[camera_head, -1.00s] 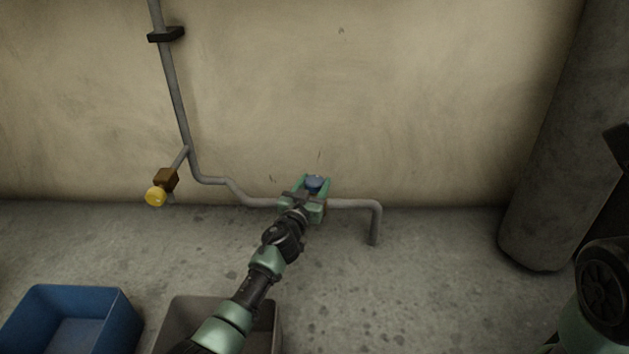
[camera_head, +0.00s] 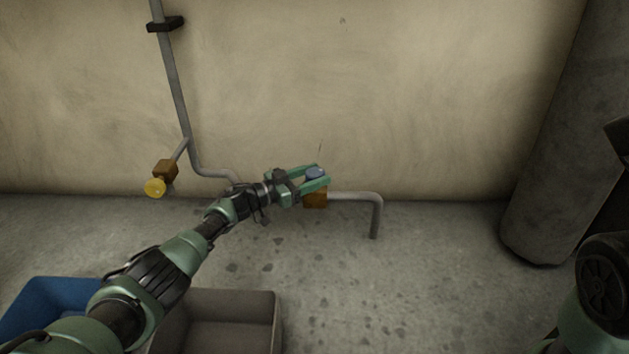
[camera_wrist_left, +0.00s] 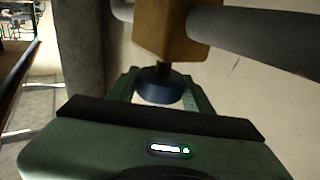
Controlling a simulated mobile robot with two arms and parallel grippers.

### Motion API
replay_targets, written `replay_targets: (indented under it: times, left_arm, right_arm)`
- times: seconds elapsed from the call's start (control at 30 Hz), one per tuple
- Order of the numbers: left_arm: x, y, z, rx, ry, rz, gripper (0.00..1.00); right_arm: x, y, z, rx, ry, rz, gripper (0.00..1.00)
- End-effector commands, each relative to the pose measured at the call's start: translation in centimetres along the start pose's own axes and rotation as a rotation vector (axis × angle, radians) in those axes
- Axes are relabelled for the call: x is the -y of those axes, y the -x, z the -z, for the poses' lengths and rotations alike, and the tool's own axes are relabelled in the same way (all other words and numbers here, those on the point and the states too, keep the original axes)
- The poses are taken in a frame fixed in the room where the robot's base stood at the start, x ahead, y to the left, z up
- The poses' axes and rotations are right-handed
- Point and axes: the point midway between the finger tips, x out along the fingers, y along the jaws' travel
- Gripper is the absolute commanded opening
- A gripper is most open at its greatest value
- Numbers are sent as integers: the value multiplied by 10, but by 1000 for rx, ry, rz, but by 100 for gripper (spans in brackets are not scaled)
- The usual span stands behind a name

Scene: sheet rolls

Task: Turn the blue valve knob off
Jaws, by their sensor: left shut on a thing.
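The blue valve knob (camera_head: 315,173) sits on top of an orange-brown valve body (camera_head: 315,198) on the low grey pipe by the wall. My left gripper (camera_head: 318,176) is shut on the knob, with one green finger on each side of it. In the left wrist view the knob (camera_wrist_left: 162,86) shows between the fingers, joined by a dark stem to the valve body (camera_wrist_left: 172,28). My right arm shows in part at the lower right edge of the head view, but its gripper does not show.
A yellow knob (camera_head: 155,187) on another valve is at the left. The grey pipe (camera_head: 365,197) runs along the wall. A blue bin (camera_head: 50,290) and a grey bin (camera_head: 235,300) stand at the front left. A thick grey column (camera_head: 550,170) stands at the right.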

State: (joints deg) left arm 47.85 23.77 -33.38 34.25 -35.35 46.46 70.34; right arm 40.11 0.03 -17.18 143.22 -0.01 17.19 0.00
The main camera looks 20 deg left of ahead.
Motion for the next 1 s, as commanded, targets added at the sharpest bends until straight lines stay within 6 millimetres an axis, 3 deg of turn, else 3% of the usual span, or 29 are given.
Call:
replay_targets:
  times: [0.53,0.57,0.63,1.0]
  left_arm:
    - [2,0,0,2,0,-18,10]
    - [2,0,0,2,0,-18,56]
    - [1,0,0,2,0,-19,72]
    - [1,3,1,2,1,-21,72]
  right_arm:
    - [1,4,1,0,0,0,36]
    - [1,4,1,0,0,0,36]
    - [1,4,1,0,0,0,36]
    - [0,0,0,0,0,0,36]
